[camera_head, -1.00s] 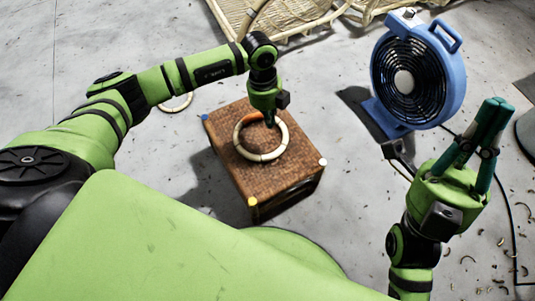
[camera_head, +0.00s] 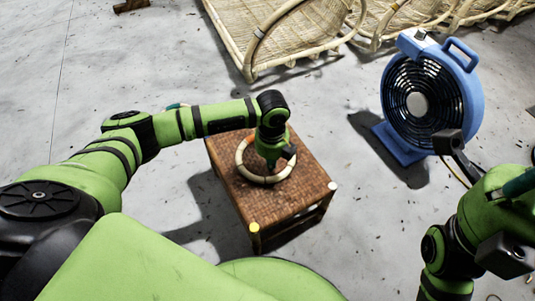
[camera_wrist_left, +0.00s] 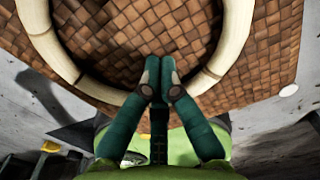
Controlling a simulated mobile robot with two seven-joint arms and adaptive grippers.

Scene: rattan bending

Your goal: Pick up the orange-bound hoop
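The pale hoop (camera_head: 262,180) lies flat on a brown woven stool (camera_head: 285,203); little of its orange binding shows in the head view. My left gripper (camera_head: 272,168) points down over the hoop's opening, and its fingertips are hard to see there. In the left wrist view the two teal fingers (camera_wrist_left: 160,72) are side by side and closed, with nothing visible between them. The hoop (camera_wrist_left: 230,30) curves around them on both sides, and its nearest part is hidden behind the fingers. My right gripper (camera_head: 518,185) is at the right edge, with its fingers cut off.
A blue fan (camera_head: 430,100) stands on the floor right of the stool. Woven rattan furniture (camera_head: 275,35) lies at the back. The stool has a yellow corner (camera_head: 254,227) and a white corner (camera_head: 332,186). The floor between stool and fan is clear.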

